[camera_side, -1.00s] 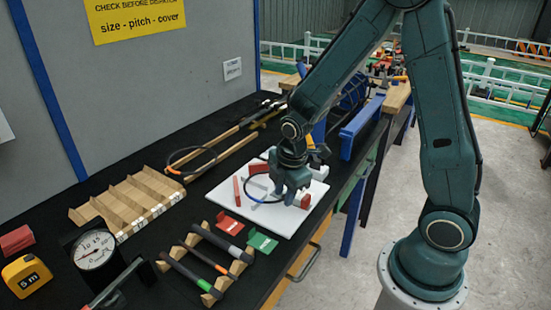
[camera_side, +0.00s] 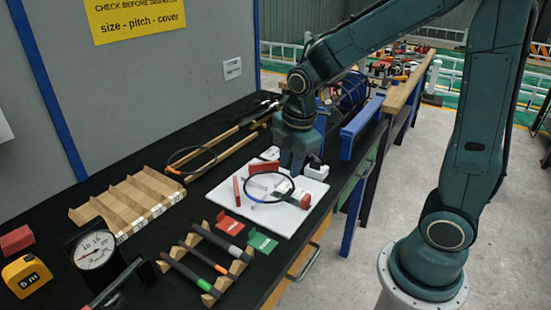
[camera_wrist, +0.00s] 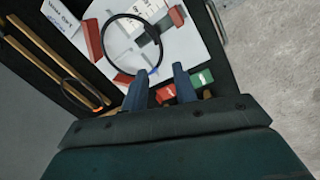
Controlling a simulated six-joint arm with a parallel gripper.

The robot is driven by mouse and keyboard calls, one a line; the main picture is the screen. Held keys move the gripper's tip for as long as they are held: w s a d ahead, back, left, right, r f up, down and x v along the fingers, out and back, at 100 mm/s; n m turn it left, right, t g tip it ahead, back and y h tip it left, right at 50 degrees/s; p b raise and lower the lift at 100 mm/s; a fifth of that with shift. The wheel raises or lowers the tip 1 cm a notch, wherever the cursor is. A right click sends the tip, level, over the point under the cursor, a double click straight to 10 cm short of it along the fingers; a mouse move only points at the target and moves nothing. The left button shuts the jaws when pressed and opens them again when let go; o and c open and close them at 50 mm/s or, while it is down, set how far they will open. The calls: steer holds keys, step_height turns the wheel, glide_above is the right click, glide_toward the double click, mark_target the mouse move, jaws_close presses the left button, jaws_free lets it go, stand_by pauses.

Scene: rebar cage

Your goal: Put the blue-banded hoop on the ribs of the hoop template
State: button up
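The blue-banded hoop (camera_side: 246,193) is a thin black ring with a small blue band. It lies over the middle of the white hoop template (camera_side: 283,226), among its red blocks (camera_side: 237,190). The wrist view shows the hoop (camera_wrist: 105,52) too, its blue band towards my fingers. I cannot tell whether it touches every rib. My gripper (camera_side: 291,170) is above the far side of the template in the side view. In the wrist view my gripper (camera_wrist: 160,78) has its two fingers apart with nothing between them, and the hoop appears clear of them.
An orange-banded hoop (camera_side: 170,169) lies by wooden strips at the left. A wooden slotted rack (camera_side: 130,205), dial gauge (camera_side: 95,250) and yellow tape measure (camera_side: 27,276) stand further left. Red (camera_side: 230,224) and green (camera_side: 262,241) tags and a bar rack (camera_side: 238,266) lie in front.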

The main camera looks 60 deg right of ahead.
steer(key=shift+s+r, duration=0.15)
steer(key=shift+r, duration=0.7)
steer(key=shift+a, duration=0.1)
steer(key=s+a+r+m+t, duration=0.1)
steer(key=s+r+m, duration=0.3)
steer(key=s+m, duration=0.2)
steer(key=s+a+r+m+t, duration=0.2)
steer(key=s+r+m, duration=0.3)
steer(key=s+m, duration=0.2)
steer(key=shift+s+t+y, duration=0.3)
steer(key=shift+s+y, duration=0.1)
steer(key=shift+s, duration=0.4)
